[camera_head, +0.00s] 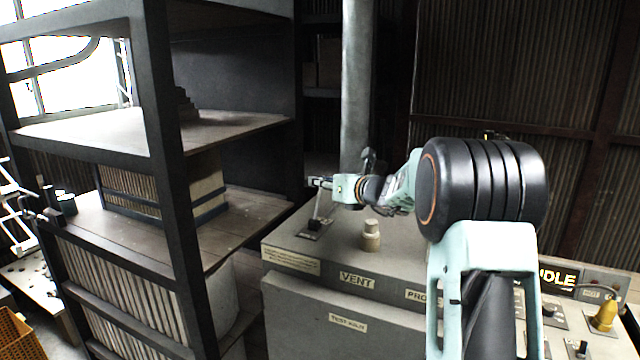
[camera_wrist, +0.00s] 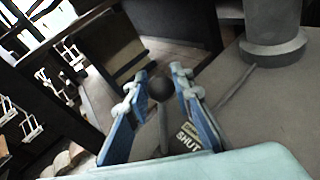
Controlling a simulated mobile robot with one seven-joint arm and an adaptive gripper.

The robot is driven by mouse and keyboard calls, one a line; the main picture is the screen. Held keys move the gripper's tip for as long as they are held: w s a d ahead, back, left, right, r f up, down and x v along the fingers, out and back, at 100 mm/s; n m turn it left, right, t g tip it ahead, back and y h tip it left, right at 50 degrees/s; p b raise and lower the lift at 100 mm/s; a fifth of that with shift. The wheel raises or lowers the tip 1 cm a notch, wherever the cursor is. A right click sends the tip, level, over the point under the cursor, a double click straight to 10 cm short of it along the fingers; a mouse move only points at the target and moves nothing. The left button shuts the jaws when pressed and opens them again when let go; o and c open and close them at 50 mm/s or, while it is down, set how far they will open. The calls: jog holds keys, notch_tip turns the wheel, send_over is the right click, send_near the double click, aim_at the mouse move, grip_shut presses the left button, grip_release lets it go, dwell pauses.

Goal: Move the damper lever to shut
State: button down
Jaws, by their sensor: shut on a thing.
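The damper lever (camera_head: 319,208) is a thin rod rising from a dark slotted base on the left part of the grey machine top. In the wrist view its dark ball knob (camera_wrist: 161,88) sits between the two blue fingers. My gripper (camera_head: 318,183) is at the lever's upper end, shut on it; the fingers also show in the wrist view (camera_wrist: 160,82). A label reading SHUT (camera_wrist: 188,137) lies beside the lever's foot, near the right finger. The knob is mostly hidden in the head view.
A beige knob (camera_head: 371,238) stands right of the lever, behind the VENT label (camera_head: 357,281). A vertical pipe (camera_head: 356,90) rises behind it. A dark shelf rack (camera_head: 170,170) stands close on the left. A yellow knob (camera_head: 604,318) and an IDLE sign (camera_head: 558,279) are at the right.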

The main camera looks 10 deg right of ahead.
jog(key=shift+d+f, duration=0.15)
jog(key=shift+d, duration=0.2)
jog(key=c, duration=1.7)
grip_release()
jog(key=shift+w, duration=0.1)
jog(key=shift+a, duration=0.1)
jog(key=v, duration=1.2)
